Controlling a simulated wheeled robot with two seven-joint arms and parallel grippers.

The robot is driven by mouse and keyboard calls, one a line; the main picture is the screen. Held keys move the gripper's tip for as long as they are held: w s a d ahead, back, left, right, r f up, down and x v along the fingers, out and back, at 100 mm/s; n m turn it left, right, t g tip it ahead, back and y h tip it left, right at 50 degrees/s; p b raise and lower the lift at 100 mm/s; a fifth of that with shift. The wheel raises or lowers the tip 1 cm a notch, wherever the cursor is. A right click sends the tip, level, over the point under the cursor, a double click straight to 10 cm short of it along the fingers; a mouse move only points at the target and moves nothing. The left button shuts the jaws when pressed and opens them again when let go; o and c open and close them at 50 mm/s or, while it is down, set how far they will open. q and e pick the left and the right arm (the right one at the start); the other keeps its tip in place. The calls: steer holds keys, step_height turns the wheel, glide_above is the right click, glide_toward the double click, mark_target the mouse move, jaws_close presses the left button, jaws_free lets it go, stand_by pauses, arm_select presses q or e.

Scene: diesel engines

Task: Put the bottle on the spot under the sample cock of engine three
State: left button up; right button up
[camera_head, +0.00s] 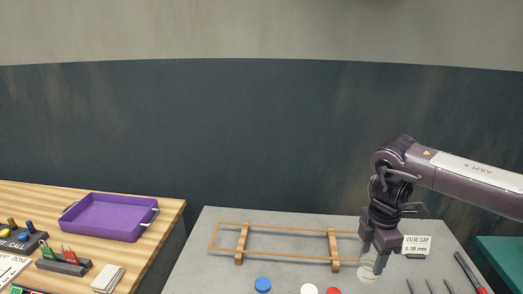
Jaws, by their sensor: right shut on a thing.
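My right gripper (371,264) comes in from the right with its fingers pointing down over the grey bench. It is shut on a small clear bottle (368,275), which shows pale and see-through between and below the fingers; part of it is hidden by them. I cannot tell whether the bottle touches the bench. No engine, sample cock or marked spot is in view. My left gripper is not in view.
The grey bench (205,262) bears a wooden rack (243,244), blue (262,284), white (308,289) and red (333,291) caps, a label card (416,245) and several tools. A wooden table (40,195) at left holds a purple tray (106,234). A dark wall stands behind.

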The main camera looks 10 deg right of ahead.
steer(key=shift+s+a+f+m, duration=0.1)
steer(key=shift+a+f+m, duration=0.15)
steer(key=shift+a+m, duration=0.15)
steer(key=s+a+f+m+b, duration=0.2)
steer(key=s+a+m, duration=0.1)
steer(key=a+m, duration=0.3)
steer(key=s+a+f+m+b, duration=0.2)
steer(key=a+m, duration=0.4)
steer(key=m, duration=0.4)
steer(key=shift+s+a+f+m+b, duration=0.35)
steer(key=shift+s+b, duration=0.2)
steer(key=shift+b, duration=0.3)
